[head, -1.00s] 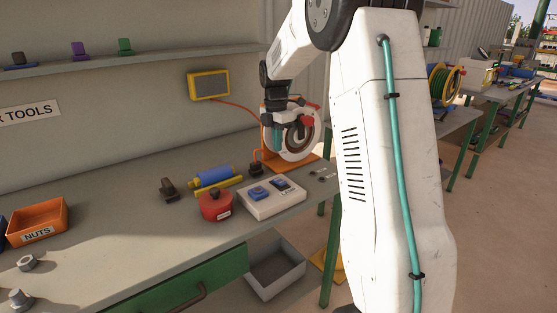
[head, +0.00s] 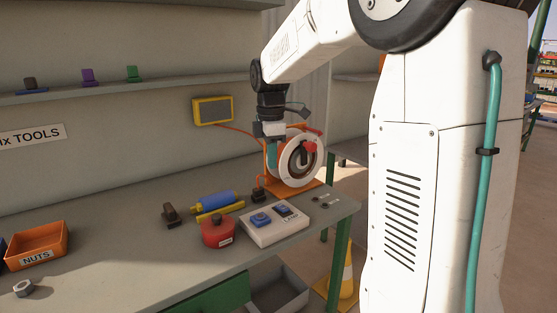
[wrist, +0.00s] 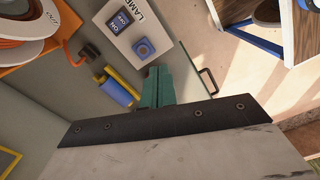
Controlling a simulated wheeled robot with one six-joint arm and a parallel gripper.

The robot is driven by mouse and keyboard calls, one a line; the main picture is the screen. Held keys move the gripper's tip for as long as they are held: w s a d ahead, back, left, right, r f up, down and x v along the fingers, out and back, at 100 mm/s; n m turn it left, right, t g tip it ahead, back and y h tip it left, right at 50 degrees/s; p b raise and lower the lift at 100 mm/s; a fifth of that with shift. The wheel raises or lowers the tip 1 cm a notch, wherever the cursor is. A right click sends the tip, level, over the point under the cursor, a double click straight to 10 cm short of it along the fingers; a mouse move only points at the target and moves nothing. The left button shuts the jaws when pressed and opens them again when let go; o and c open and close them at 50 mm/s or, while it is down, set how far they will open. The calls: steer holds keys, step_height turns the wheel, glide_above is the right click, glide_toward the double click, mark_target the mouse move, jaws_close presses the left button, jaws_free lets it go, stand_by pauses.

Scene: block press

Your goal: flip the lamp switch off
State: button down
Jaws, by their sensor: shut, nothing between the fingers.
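A white switch box (head: 268,236) marked LAMP stands on the bench near its right end. It carries a blue button (head: 261,220) and a dark rocker (head: 287,211). In the wrist view, the rocker (wrist: 117,22) shows the letters ON and OFF, and the button (wrist: 143,47) lies nearer my fingers. Which way the rocker is tipped I cannot tell. My gripper (head: 271,167), with teal fingers, is shut and empty. It hangs above and behind the box in the head view, in front of the cable reel, touching nothing that I can see. Its fingers (wrist: 155,75) also show in the wrist view.
An orange cable reel (head: 306,176) stands behind the box. A red round tin (head: 217,234), a blue cylinder (head: 214,200) and a dark block (head: 170,213) lie to its left. Keys (head: 325,201) lie to its right, near the bench edge. A yellow-framed panel (head: 213,110) hangs on the wall.

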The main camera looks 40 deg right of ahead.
steer(key=s+a+r+m+t, duration=0.1)
steer(key=s+a+m, duration=0.35)
steer(key=s, duration=0.35)
steer(key=s+a+r+m, duration=0.1)
steer(key=s+a+m, duration=0.2)
steer(key=s+a, duration=0.4)
steer(key=s+a+f+m, duration=0.1)
steer(key=s+f+m, duration=0.1)
steer(key=s, duration=0.4)
steer(key=s+a+f+m, duration=0.1)
steer(key=s+f+m, duration=0.2)
steer(key=s, duration=0.4)
steer(key=shift+s+a+f+m+t, duration=0.2)
steer(key=shift+a+m+t, duration=0.1)
steer(key=shift+a+m, duration=0.15)
steer(key=shift+d, duration=0.15)
